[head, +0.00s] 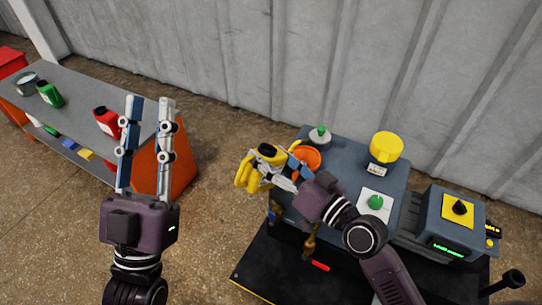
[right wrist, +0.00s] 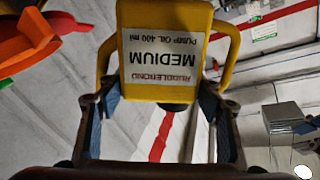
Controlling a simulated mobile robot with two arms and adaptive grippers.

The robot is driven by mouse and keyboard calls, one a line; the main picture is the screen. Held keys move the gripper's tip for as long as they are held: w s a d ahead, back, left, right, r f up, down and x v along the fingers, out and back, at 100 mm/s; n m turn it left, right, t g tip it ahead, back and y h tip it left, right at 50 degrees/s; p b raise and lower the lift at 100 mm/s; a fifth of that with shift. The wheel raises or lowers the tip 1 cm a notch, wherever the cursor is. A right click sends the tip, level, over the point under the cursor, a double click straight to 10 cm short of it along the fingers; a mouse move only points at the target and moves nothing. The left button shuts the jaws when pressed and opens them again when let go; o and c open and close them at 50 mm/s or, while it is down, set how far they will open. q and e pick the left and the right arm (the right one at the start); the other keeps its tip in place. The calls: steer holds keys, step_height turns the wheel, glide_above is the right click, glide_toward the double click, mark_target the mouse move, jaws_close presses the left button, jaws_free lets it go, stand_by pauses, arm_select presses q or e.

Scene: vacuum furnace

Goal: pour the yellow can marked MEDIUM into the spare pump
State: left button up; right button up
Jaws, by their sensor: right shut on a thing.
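The yellow can (head: 245,176) is held at the left edge of the dark blue-grey unit, just left of an orange funnel (head: 308,154). Its black cap or mouth faces up towards the head camera. In the right wrist view the yellow can (right wrist: 165,88) fills the middle, its MEDIUM label upside down in the picture. My right gripper (head: 277,168) is shut on the can; its fingers flank it in the right wrist view (right wrist: 160,125). My left gripper (head: 150,102) is open and empty, pointing up in front of the bench. I cannot tell which part is the spare pump's opening.
On the unit (head: 345,155) stand a yellow capped part (head: 386,147), a green knob on a white plate (head: 375,203) and a grey-green fitting (head: 320,136). A control box (head: 455,215) is at right. A grey bench (head: 80,95) at left holds green (head: 50,94) and red (head: 108,122) cans.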

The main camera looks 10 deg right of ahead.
arm_select(q)
steer(key=shift+w+f+y, duration=0.1)
steer(key=shift+y, duration=0.2)
arm_select(e)
steer(key=shift+r, duration=0.15)
arm_select(q)
steer(key=shift+w+f, duration=0.2)
steer(key=shift+f, duration=0.05)
steer(key=shift+w+d+f+g, duration=0.1)
steer(key=shift+w+f+g, duration=0.2)
steer(key=shift+g, duration=0.1)
arm_select(e)
steer(key=shift+r, duration=0.1)
arm_select(q)
steer(key=shift+w+f, duration=0.2)
steer(key=shift+f, duration=0.05)
arm_select(e)
steer(key=shift+r+m, duration=0.1)
steer(key=shift+m, duration=0.2)
arm_select(q)
steer(key=shift+w+f+g+p, duration=0.2)
steer(key=shift+g+p, duration=0.1)
steer(key=shift+w+f, duration=0.2)
steer(key=shift+f, duration=0.1)
arm_select(e)
steer(key=shift+d+r, duration=0.1)
arm_select(q)
steer(key=shift+w+d+f+g, duration=0.1)
steer(key=shift+w+f+g, duration=0.15)
steer(key=shift+f+g, duration=0.15)
